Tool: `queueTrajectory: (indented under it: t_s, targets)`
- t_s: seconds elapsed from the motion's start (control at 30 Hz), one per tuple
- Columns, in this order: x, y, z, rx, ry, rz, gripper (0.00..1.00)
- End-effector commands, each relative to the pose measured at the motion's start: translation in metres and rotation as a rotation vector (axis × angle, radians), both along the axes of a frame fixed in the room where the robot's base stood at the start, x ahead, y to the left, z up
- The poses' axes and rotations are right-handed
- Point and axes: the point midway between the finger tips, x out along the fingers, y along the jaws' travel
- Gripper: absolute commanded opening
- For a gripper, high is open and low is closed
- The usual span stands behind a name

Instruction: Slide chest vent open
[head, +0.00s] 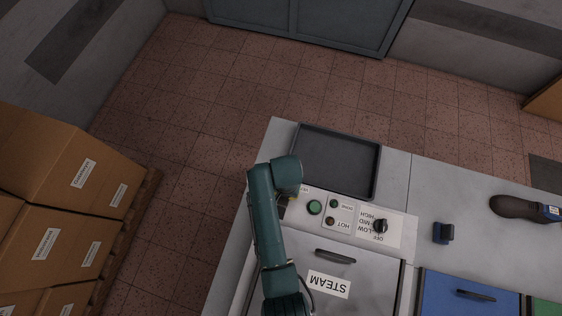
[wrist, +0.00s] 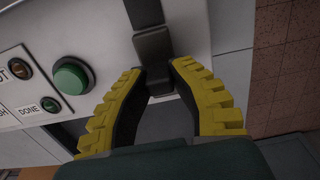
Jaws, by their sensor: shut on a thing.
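The steam chest (head: 335,282) stands at the front of the bench, with a STEAM label and a dark handle on its lid. Its vent slider (wrist: 153,50) is a dark tab in a dark upright track on the pale panel in the wrist view. My gripper (wrist: 158,72) has yellow ribbed fingers with black pads, and their tips are closed around the lower part of the tab. In the head view my arm covers the vent, and only a bit of yellow finger (head: 290,199) shows beside the panel's left end.
A green button (head: 315,207), indicator lamps and a rotary knob (head: 379,226) sit on the panel right of my gripper. A dark empty tray (head: 322,160) lies behind. Boxes (head: 60,190) stand left.

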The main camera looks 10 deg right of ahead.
Motion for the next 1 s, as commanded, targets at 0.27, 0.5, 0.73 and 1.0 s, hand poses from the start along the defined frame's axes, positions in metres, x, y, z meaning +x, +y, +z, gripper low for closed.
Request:
queueTrajectory:
  t_s: [0.27, 0.5, 0.73, 1.0]
  targets:
    - [0.001, 0.000, 0.000, 0.000, -0.004, 0.000, 0.52]
    - [0.001, 0.000, 0.001, -0.001, -0.004, 0.000, 0.52]
    - [0.002, 0.000, 0.035, 0.000, -0.010, 0.000, 0.52]
    - [0.002, 0.000, 0.100, 0.000, -0.008, 0.000, 0.52]
